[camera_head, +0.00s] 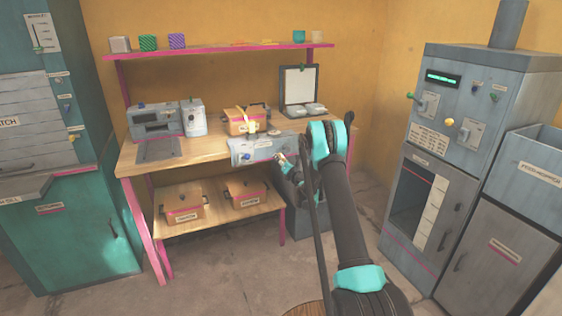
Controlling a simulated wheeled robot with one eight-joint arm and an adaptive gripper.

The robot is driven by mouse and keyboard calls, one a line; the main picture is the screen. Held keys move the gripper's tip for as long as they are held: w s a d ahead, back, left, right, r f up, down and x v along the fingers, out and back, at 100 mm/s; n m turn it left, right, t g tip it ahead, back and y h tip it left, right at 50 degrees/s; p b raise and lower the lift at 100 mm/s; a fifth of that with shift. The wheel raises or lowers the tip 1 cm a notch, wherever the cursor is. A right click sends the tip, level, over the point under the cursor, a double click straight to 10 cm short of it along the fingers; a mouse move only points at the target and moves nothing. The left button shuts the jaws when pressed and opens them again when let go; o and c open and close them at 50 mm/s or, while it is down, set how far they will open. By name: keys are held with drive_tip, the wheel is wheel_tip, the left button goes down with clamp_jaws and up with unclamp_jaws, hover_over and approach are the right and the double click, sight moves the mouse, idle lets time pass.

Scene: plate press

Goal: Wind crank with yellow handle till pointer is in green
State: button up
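My gripper (281,160) is at the front edge of the workbench, in front of the right end of a grey-blue device (252,148) with a blue knob (246,157). The fingers are small and partly hidden, so I cannot tell whether they are open or shut, or touch anything. I cannot make out a crank, a pointer or a green zone on this device; my gripper and arm cover part of its right side. A round yellow knob (449,122) shows on the grey machine (470,100) at the right, well apart from my gripper.
The wooden workbench (190,148) holds a grey machine (160,120), an orange box (236,124) with a yellow strap, and an open case (299,85). Two lidded boxes sit on the lower shelf (215,214). A teal cabinet (80,240) stands left. Floor before the bench is clear.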

drive_tip(key=v, duration=1.2)
drive_tip(key=shift+r, duration=0.15)
drive_tip(key=s+a+r+n+g+y, duration=0.1)
drive_tip(key=s+a+r+n+g, duration=0.3)
drive_tip(key=s+n, duration=0.6)
drive_tip(key=s+a+r+n+g, duration=0.2)
drive_tip(key=s+r+n, duration=0.5)
drive_tip(key=s+n, duration=0.3)
drive_tip(key=s+d+f+n+g+h, duration=0.2)
drive_tip(key=s+n, duration=0.4)
drive_tip(key=s, duration=0.5)
drive_tip(key=s+d+f+n+g+h, duration=0.2)
drive_tip(key=s+d+n, duration=0.3)
drive_tip(key=s, duration=0.6)
drive_tip(key=s+d+f+n+g+h, duration=0.2)
drive_tip(key=s+d+n+g, duration=0.1)
drive_tip(key=s+n, duration=0.6)
drive_tip(key=s, duration=0.3)
drive_tip(key=shift+d+f+h, duration=0.3)
